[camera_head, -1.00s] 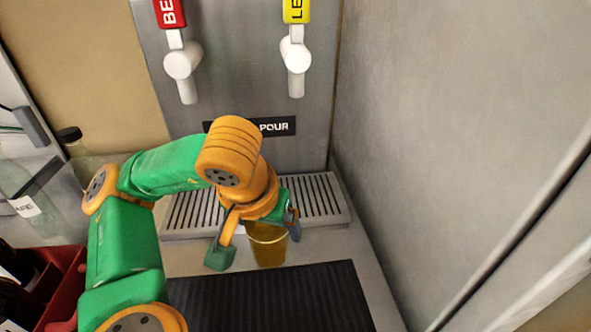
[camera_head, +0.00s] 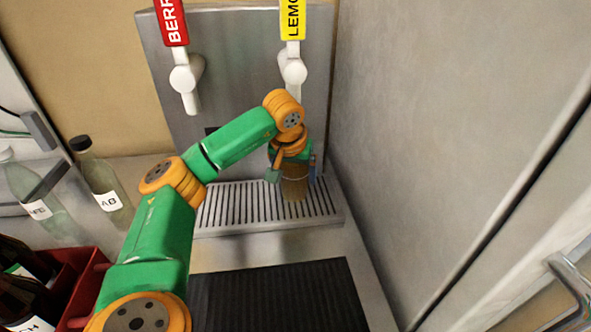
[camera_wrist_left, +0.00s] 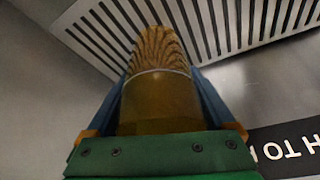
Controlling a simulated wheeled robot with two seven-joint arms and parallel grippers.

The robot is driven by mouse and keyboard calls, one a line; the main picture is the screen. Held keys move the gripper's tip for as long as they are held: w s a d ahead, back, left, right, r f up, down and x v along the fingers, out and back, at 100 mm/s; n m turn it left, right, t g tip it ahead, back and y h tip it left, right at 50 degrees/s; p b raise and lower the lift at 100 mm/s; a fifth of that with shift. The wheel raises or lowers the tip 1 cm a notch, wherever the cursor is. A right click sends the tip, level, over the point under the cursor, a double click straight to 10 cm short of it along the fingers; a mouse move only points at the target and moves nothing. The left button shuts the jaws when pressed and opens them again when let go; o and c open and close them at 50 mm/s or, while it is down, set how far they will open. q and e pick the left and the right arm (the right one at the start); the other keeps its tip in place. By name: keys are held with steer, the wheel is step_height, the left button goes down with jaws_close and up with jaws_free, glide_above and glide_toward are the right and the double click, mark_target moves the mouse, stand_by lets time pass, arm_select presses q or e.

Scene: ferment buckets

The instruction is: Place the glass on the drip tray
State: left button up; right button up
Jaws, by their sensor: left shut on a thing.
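The glass (camera_head: 295,186) is amber-brown and looks upright over the right part of the drip tray, below the yellow-handled tap. It also shows in the left wrist view (camera_wrist_left: 160,100), between my blue finger pads. My left gripper (camera_head: 292,172) is shut on the glass from its two sides. The drip tray (camera_head: 232,212) is a grey slotted grate at the foot of the metal tap panel; its slots also show in the left wrist view (camera_wrist_left: 232,22). I cannot tell whether the glass base touches the grate. My right gripper is not in view.
Two taps hang above, one with a red handle (camera_head: 170,22) and one with a yellow handle (camera_head: 292,18). A black ribbed mat (camera_head: 280,295) lies in front. Bottles (camera_head: 98,180) and a red crate (camera_head: 85,275) stand left. A grey wall (camera_head: 430,130) closes the right.

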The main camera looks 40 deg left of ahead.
arm_select(q)
steer(key=shift+f, duration=0.1)
steer(key=o, duration=1.3)
steer(key=shift+s+r, duration=0.1)
steer(key=shift+r, duration=0.3)
steer(key=p+v, duration=0.2)
steer(key=v, duration=0.9)
steer(key=shift+s+d+r, duration=0.1)
steer(key=shift+s+r, duration=0.05)
steer(key=shift+r, duration=0.1)
